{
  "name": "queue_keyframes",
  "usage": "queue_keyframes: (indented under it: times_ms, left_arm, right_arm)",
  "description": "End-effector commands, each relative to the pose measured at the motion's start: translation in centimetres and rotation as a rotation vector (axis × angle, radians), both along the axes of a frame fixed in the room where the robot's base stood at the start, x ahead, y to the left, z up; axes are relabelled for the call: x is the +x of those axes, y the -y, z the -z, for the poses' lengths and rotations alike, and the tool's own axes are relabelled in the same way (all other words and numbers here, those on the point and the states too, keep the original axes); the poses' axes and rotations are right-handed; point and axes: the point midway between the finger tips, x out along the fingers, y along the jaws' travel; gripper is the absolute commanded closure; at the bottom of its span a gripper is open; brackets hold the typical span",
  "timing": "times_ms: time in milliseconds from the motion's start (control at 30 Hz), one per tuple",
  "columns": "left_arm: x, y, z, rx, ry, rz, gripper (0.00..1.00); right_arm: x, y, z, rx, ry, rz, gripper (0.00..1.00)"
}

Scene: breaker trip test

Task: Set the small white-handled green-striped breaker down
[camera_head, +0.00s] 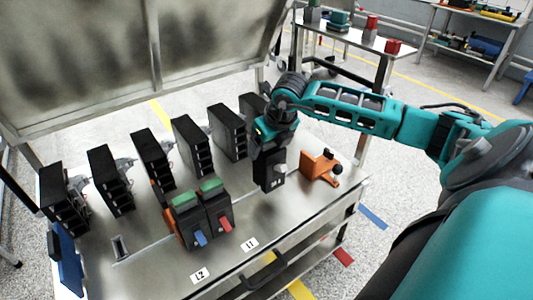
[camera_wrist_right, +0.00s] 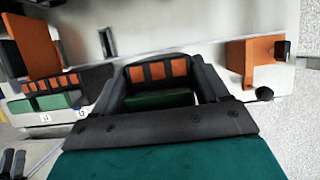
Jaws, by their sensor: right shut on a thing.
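The small breaker (camera_head: 267,172) is black with a white handle (camera_head: 280,169) on its front. It is held roughly upright above the steel table, between the green-topped breakers and the orange fixture; I cannot tell if its base touches the table. My right gripper (camera_head: 272,143) is shut on its upper part from above. In the right wrist view the breaker's green stripe (camera_wrist_right: 158,99) and orange squares show between the fingers (camera_wrist_right: 160,92). My left gripper is not in view.
Two green-topped breakers, one with a blue handle (camera_head: 200,238) and one with a red handle (camera_head: 226,224), stand left of the held one. An orange fixture (camera_head: 320,165) stands right. Several black units line the back.

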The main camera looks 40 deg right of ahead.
Motion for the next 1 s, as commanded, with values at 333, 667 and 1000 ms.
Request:
queue_keyframes:
  times_ms: [333, 667, 1000]
  left_arm:
    - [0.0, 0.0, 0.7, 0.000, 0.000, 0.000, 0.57]
    - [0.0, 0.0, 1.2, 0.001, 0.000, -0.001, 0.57]
    - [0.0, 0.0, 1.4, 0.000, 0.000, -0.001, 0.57]
  right_arm:
    - [0.0, 0.0, 3.2, 0.001, 0.002, 0.001, 1.00]
    - [0.1, 0.0, 6.1, -0.001, 0.005, 0.000, 1.00]
    - [0.0, 0.0, 6.5, 0.000, 0.001, 0.000, 0.18]
